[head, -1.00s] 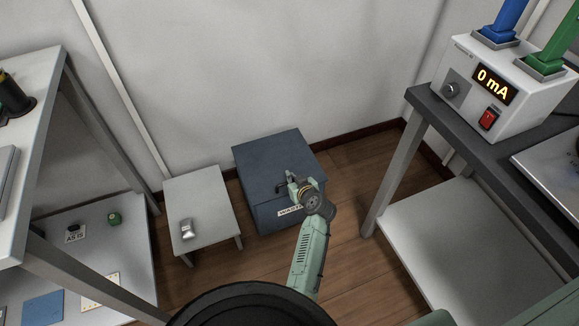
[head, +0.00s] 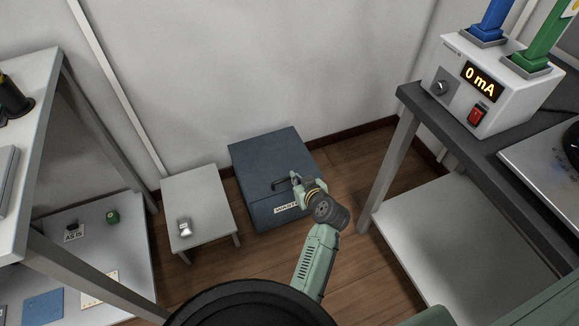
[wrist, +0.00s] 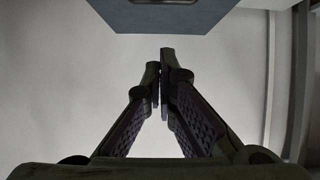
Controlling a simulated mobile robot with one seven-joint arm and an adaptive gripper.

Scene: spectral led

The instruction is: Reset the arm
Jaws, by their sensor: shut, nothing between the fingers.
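My gripper (head: 297,180) is at the end of my green arm in the head view, in front of the dark blue waste box (head: 262,160). In the wrist view my gripper (wrist: 160,62) has its two fingers together at the tips, with nothing between them. The box's handle (head: 281,184) is close to the fingertips in the head view; I cannot tell whether they touch. The box also shows at the top edge of the wrist view (wrist: 175,15), apart from the fingers.
A small grey table (head: 205,195) with a small metallic item (head: 184,227) stands left of the box. A grey shelf unit (head: 130,245) is at the left. At the right, a bench (head: 470,135) carries a power supply (head: 485,88) reading 0 mA. Brown floor (head: 350,180) is clear right of the box.

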